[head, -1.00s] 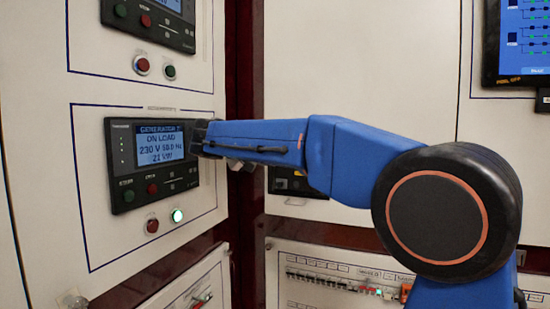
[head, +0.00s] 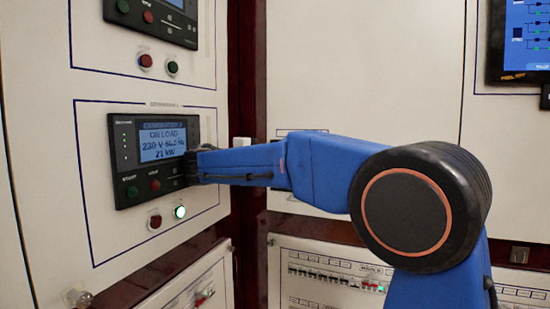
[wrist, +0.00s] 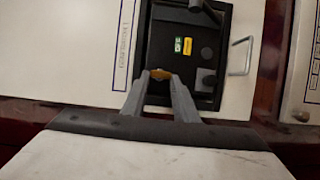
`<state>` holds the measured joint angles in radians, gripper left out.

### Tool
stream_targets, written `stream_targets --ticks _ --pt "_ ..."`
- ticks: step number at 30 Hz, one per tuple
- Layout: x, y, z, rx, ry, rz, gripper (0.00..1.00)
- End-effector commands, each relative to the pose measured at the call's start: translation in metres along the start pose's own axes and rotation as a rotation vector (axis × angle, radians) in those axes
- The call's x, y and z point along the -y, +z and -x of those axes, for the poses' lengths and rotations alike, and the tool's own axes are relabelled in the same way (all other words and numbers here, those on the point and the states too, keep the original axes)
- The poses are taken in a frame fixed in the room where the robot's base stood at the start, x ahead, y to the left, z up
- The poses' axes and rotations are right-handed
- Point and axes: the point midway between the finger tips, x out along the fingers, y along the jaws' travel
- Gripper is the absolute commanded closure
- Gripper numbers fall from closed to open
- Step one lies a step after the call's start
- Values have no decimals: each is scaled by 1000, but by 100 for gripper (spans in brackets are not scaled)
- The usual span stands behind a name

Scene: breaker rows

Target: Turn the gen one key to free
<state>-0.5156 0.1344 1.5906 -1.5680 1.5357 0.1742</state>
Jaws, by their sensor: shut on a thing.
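In the wrist view my gripper (wrist: 160,77) is shut on a small orange-yellow piece, which looks like the head of the key (wrist: 160,73), at the lower left part of a black panel (wrist: 205,70). Which way the key points cannot be told. The panel carries a small green label (wrist: 178,44) and a yellow label (wrist: 187,46), too small to read. In the head view my blue arm reaches left toward the corner, and the gripper and key cannot be made out there.
A generator display (head: 163,140) reads on load, with a lit green lamp (head: 180,211) below it. A breaker row (head: 335,280) lies low on the right.

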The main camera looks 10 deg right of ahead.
Motion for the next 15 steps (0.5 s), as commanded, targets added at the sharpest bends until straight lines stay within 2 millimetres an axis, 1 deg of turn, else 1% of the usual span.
stream_targets --ticks 6,15 --pt "1 -1 0 -2 12 32 96" --pt "2 -1 0 -1 14 36 96"
